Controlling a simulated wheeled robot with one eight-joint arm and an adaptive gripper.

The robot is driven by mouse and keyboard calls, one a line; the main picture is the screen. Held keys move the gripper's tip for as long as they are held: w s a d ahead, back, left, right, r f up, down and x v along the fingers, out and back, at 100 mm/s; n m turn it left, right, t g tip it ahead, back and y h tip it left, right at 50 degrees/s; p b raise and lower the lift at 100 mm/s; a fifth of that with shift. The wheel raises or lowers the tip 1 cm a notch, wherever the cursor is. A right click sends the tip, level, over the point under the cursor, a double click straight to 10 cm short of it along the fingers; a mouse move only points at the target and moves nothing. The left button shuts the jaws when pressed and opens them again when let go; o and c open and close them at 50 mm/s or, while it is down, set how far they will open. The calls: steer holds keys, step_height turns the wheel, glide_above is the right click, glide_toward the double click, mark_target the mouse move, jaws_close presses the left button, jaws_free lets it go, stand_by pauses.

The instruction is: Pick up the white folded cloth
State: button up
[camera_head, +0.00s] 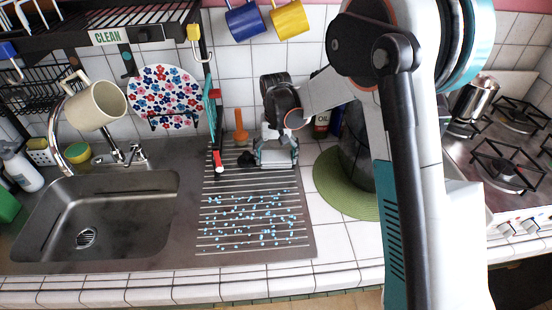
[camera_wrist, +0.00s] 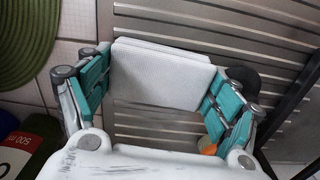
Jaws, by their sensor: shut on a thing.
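The white folded cloth (camera_wrist: 160,77) shows in the wrist view between the two teal-padded fingers of my gripper (camera_wrist: 166,88). Its left edge is against the left finger and its right edge is close to the right finger. The gripper is shut on it. In the head view my gripper (camera_head: 277,153) is low over the back right part of the ribbed metal drainboard (camera_head: 250,244). In that view the cloth is hard to tell apart from the gripper. I cannot tell whether the cloth touches the drainboard.
A green round mat (camera_head: 335,190) with a dark object on it lies right of the drainboard. A red-and-teal item (camera_head: 214,130), an orange utensil (camera_head: 240,127) and bottles stand near my gripper. Blue and yellow mugs (camera_head: 290,18) hang above. The sink (camera_head: 95,215) is left.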

mark_target(276, 155)
step_height(276, 155, up, 20)
steer(key=p, duration=0.5)
stand_by(0.6)
